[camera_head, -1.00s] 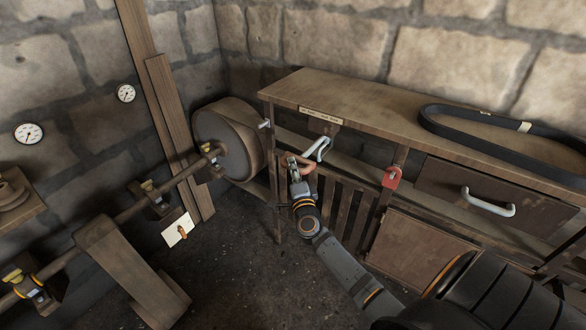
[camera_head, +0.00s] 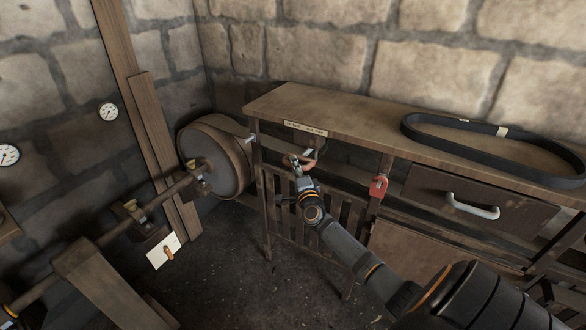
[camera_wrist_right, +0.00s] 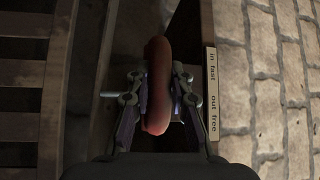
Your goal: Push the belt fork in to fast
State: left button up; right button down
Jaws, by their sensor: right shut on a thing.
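The belt fork's reddish-brown rounded handle (camera_head: 290,159) is in front of the wooden bench, below a small label plate (camera_head: 305,128). My right gripper (camera_head: 298,168) is at this handle. In the right wrist view the handle (camera_wrist_right: 157,85) lies between the two fingers of the gripper (camera_wrist_right: 160,95), which are shut on it. The label (camera_wrist_right: 212,90) beside it reads "in fast" and "out free". A short pale grey piece (camera_head: 311,153) shows behind the handle. The rest of the fork is hidden by the bench and gripper. My left gripper is out of view.
A drum pulley (camera_head: 215,158) on a shaft stands left of the bench. A black belt loop (camera_head: 440,142) lies on the bench top (camera_head: 350,118). A red padlock-like piece (camera_head: 378,186) and a drawer handle (camera_head: 473,206) are to the right. Slats lie below the gripper.

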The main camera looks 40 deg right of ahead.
jog(key=c, duration=1.5)
grip_release()
jog(key=shift+d+r, duration=0.1)
jog(key=shift+r, duration=0.05)
jog(key=shift+c, duration=0.2)
jog(key=o, duration=0.4)
jog(key=shift+w+d+f, duration=0.1)
jog(key=shift+d+f, duration=0.05)
jog(key=shift+f, duration=0.05)
jog(key=shift+c, duration=0.2)
jog(key=v, duration=1.2)
